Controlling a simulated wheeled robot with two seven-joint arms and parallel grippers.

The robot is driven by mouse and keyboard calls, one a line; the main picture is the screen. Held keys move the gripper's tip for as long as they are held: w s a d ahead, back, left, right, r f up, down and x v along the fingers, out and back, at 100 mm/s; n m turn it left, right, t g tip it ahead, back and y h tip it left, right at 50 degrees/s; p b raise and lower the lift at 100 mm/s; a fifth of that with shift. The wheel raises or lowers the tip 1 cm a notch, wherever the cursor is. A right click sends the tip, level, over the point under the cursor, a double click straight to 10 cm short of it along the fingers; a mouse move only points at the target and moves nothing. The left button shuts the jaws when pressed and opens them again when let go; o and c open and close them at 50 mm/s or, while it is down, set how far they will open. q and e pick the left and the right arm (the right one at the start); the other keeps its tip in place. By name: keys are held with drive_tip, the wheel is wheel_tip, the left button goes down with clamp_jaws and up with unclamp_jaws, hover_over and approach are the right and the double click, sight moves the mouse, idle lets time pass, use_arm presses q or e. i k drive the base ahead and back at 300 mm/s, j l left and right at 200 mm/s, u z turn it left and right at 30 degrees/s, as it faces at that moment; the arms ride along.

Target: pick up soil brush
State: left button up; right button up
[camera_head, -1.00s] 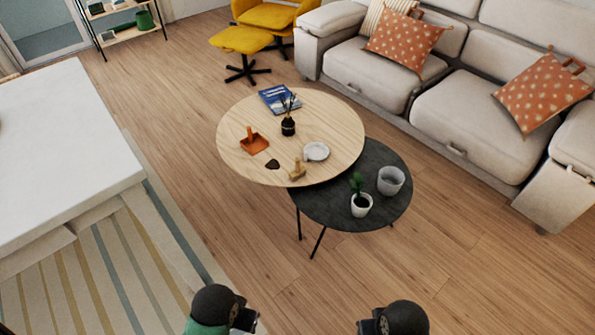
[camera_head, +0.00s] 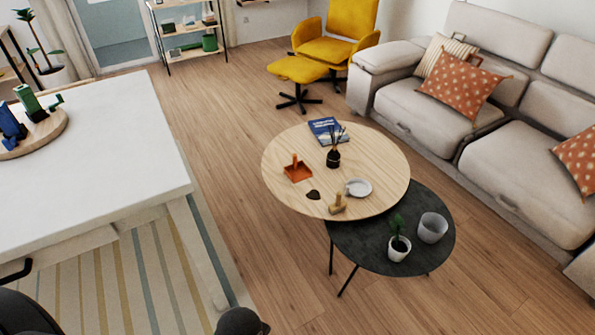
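A small wooden brush (camera_head: 337,204), which looks like the soil brush, rests near the front edge of the round light-wood table (camera_head: 282,196). A dark patch, perhaps soil (camera_head: 313,194), lies just left of it. An orange dustpan (camera_head: 298,170) with an upright handle is farther back on the left. Neither gripper shows; only a dark rounded part of my arm shows at the bottom edge, well in front of the tables.
The wooden table also holds a blue book (camera_head: 328,131), a reed diffuser (camera_head: 333,158) and a white dish (camera_head: 358,187). A white table (camera_head: 110,160) stands left, a sofa (camera_head: 430,110) right. Floor between is clear.

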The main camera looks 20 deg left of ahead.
sight(340, 205)
drive_tip(key=u, duration=0.35)
drive_tip(key=i+l+u, duration=0.15)
drive_tip(key=l+u, duration=0.2)
drive_tip(key=i+l+u, duration=0.15)
drive_tip(key=l+u, duration=0.2)
drive_tip(key=l, duration=0.15)
drive_tip(key=l+u, duration=0.35)
drive_tip(key=l, duration=0.95)
drive_tip(key=i+l+u, duration=0.15)
drive_tip(key=l, duration=0.8)
